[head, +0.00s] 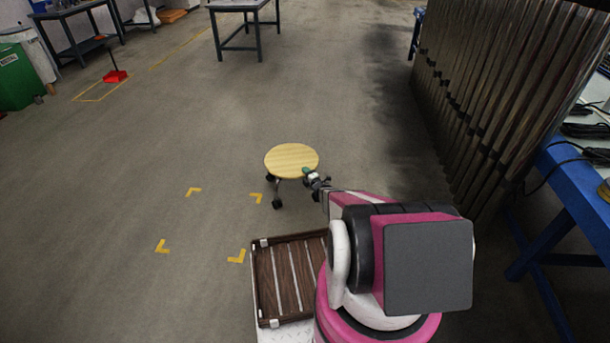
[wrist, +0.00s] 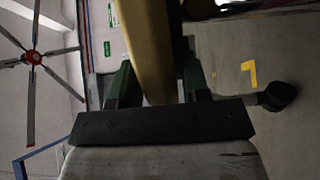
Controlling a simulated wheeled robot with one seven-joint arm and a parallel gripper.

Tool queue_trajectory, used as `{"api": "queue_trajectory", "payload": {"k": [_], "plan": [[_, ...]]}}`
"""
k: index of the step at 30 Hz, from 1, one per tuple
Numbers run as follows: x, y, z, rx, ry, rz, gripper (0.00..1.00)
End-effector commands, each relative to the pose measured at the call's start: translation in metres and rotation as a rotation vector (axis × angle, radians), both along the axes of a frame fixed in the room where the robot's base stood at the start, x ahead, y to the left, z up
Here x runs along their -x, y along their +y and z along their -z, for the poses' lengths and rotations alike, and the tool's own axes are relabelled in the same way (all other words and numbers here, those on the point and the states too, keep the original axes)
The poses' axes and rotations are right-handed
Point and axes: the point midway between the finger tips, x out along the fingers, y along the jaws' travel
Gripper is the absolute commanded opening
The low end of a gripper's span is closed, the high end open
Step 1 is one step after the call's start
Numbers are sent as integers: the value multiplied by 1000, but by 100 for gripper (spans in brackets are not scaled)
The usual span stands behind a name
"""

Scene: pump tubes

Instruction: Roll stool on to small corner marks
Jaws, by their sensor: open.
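The stool (head: 291,160) has a round pale wooden seat and dark legs with casters. It stands upright on the floor, above and to the right of the small yellow corner marks (head: 256,197) in the head view. Its seat edge (wrist: 150,45) runs between the two green fingers of my gripper (wrist: 158,80) in the wrist view. My gripper (head: 308,173) is open at the seat's near right edge; I cannot tell whether a finger touches it. One corner mark (wrist: 249,72) and a dark caster (wrist: 280,95) show in the wrist view. The stool's far legs are partly hidden.
A brown slatted tray (head: 262,284) on my base lies below the marks. Tall dark tubes (head: 490,90) and a blue table (head: 575,190) line the right. A table (head: 243,8) stands at the back, and a red dustpan (head: 115,76) at far left. Floor around the marks is clear.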

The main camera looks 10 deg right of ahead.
Motion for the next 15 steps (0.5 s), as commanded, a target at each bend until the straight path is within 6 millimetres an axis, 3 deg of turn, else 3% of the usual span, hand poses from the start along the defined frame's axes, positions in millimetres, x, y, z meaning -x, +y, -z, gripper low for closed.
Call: {"api": "queue_trajectory", "payload": {"k": [9,10,13,14,15], "plan": [[0,0,0,0,0,0,43],[0,0,0,0,0,0,39],[0,0,0,0,0,0,7],[0,0,0,0,0,0,0],[0,0,0,0,0,0,0]]}}
